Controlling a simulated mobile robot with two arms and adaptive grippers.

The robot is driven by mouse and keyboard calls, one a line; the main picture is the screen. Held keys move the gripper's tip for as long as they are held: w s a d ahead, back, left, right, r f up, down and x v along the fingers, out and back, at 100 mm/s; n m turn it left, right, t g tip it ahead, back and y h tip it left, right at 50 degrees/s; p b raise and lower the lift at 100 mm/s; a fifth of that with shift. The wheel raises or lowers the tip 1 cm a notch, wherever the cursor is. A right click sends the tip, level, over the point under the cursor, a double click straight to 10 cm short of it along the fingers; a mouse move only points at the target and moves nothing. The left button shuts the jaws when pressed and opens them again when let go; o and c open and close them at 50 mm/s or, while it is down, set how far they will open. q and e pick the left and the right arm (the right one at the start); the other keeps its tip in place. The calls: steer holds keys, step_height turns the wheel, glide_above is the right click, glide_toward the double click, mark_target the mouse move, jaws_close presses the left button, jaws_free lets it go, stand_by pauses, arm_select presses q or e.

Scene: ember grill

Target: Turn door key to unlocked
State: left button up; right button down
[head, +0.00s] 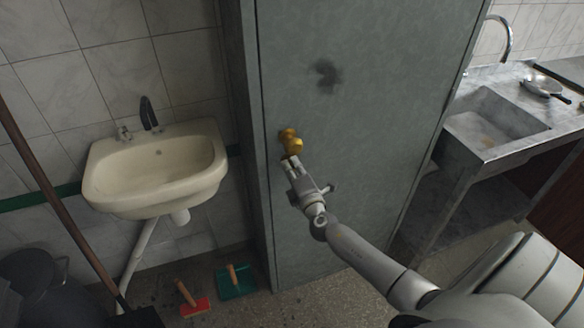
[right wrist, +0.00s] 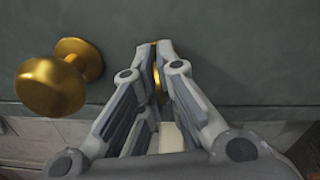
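The grey-green door (head: 350,110) stands shut in the head view, with a brass knob (head: 289,135) near its left edge. The knob also shows large at the left of the right wrist view (right wrist: 52,86). My right gripper (head: 291,160) is at the door just below the knob. In the right wrist view its fingertips (right wrist: 154,50) are close together on a narrow brass piece, the door key (right wrist: 156,82), which shows as a sliver between the fingers. The fingers hide most of the key, and its turn angle cannot be told. My left gripper is not in view.
A cream washbasin (head: 155,180) hangs on the tiled wall left of the door. A red brush (head: 194,308) and a green dustpan (head: 236,283) lie on the floor.

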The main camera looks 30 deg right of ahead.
steer(key=n, duration=0.4)
steer(key=shift+n, duration=0.3)
steer(key=n, duration=0.4)
steer(key=shift+n, duration=0.3)
steer(key=n+p, duration=0.1)
steer(key=n, duration=0.5)
steer(key=c, duration=1.7)
jaws_free()
steer(key=shift+o, duration=0.2)
steer(key=shift+s, duration=0.15)
steer(key=v, duration=1.1)
steer(key=shift+s+a, duration=0.2)
steer(key=shift+s, duration=0.2)
